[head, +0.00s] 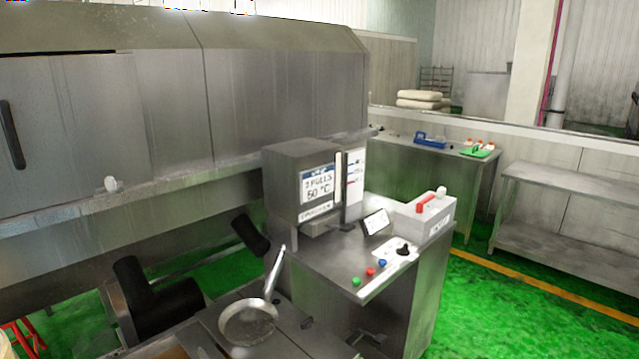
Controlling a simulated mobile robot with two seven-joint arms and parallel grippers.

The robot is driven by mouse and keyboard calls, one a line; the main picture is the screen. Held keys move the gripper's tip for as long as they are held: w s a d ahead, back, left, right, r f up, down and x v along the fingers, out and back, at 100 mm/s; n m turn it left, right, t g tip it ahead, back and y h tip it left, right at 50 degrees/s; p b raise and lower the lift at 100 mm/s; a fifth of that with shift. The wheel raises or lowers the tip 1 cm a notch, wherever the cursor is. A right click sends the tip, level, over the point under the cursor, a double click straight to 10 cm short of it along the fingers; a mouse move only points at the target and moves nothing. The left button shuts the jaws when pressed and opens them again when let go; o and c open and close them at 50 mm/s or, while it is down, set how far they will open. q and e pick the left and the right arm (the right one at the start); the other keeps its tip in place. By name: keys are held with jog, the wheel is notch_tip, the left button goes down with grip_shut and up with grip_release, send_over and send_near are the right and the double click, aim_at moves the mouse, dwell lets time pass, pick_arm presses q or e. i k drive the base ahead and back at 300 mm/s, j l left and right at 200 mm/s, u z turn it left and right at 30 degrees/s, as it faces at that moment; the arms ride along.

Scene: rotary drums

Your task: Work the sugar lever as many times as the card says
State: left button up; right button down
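A card (318,186) on the front of a grey metal dispenser box (290,185) reads "PULLS" and "50 °C"; the digit before "PULLS" is too small to read surely, perhaps 2 or 3. A pale upright strip (338,185) stands at the box's right edge, beside a white scale panel (355,175). To the right, a light grey box (410,222) carries a red handle (432,203) and a white knob (441,191); its front label is unreadable. I cannot tell which part is the sugar lever. Neither gripper shows.
A round pan (248,322) with a raised handle sits before the metal counter (335,265). Green, red and blue buttons (370,272) and a black knob (403,250) are on the counter. A large steel drum housing (250,90) fills the left. Green floor lies right.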

aim_at(347, 228)
jog(key=u, duration=0.45)
jog(key=i+l+u, duration=0.25)
jog(key=u, duration=0.25)
jog(key=i+l+u, duration=0.15)
jog(key=l+u, duration=0.35)
jog(key=i+l, duration=0.1)
jog(key=l, duration=0.35)
jog(key=i+l+u, duration=0.15)
jog(key=l, duration=0.3)
jog(key=i+l, duration=0.1)
jog(key=l, duration=0.3)
jog(key=i+l+u, duration=0.1)
jog(key=l, duration=0.35)
